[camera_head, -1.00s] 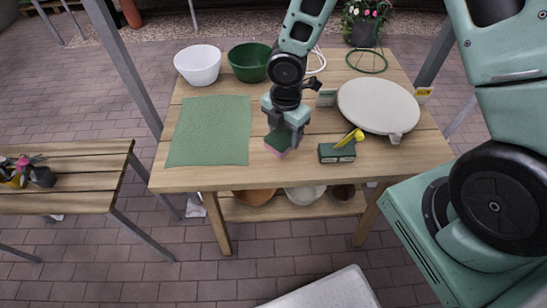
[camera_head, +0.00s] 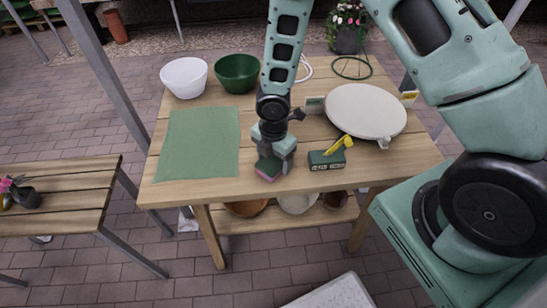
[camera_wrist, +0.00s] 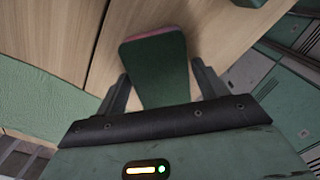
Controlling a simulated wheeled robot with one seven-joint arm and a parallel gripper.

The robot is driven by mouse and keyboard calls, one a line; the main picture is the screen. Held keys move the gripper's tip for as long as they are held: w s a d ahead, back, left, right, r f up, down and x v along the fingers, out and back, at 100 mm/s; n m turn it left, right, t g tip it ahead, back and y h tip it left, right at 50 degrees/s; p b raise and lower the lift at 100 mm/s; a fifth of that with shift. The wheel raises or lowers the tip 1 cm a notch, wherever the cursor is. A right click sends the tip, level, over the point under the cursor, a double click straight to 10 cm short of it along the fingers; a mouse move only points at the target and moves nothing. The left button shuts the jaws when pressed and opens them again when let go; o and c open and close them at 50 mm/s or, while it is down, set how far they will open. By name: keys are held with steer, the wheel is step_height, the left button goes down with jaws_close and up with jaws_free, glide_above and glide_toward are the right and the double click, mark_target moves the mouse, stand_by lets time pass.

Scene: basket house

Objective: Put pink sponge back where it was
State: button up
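The pink sponge (camera_head: 268,170) has a dark green top and a pink lower layer.
A green mat (camera_head: 203,140) lies left on the table. A green box with a yellow tool (camera_head: 327,160) stands close right. Behind are a white bowl (camera_head: 184,77), a green bowl (camera_head: 236,73) and a round pale board (camera_head: 366,110). Bare wood lies between mat and box.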

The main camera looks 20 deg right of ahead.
mark_target(273, 160)
steer(key=shift+o, duration=0.2)
steer(key=shift+r, duration=0.15)
step_height(273, 160, up, 11)
steer(key=p, duration=0.2)
steer(key=s+a+r+m, duration=0.3)
steer(key=s+r+m, duration=0.5)
steer(key=s, duration=0.2)
steer(key=s+a+r+m, duration=0.3)
steer(key=s+r+m, duration=0.4)
steer(key=s+r, duration=0.2)
steer(key=shift+s+a+m+y, duration=0.15)
steer(key=shift+s+m+y, duration=0.2)
steer(key=shift+s, duration=0.2)
